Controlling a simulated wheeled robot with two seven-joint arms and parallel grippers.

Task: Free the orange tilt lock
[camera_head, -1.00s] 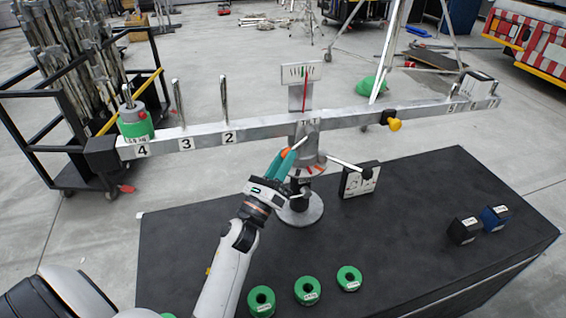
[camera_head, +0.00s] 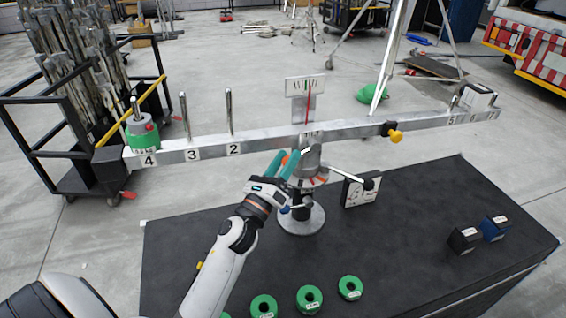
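The orange tilt lock (camera_head: 285,159) shows only as a small orange bit at the pivot post, below the middle of the balance beam (camera_head: 262,143). The rest of it is hidden by my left gripper (camera_head: 287,155). The gripper's two teal fingers point up at the post, one on each side of the orange bit as seen here. I cannot tell whether they touch it or are closed on it. The pointer card (camera_head: 304,87) with its red needle stands above the pivot. My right gripper is not in view.
A green weight (camera_head: 142,140) sits on the beam's left end. A yellow knob (camera_head: 395,136) sticks out right of the pivot. Several green rings (camera_head: 310,298) lie at the table's (camera_head: 410,240) front. Dark blocks (camera_head: 464,238) and a dial box (camera_head: 360,190) stand at the right.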

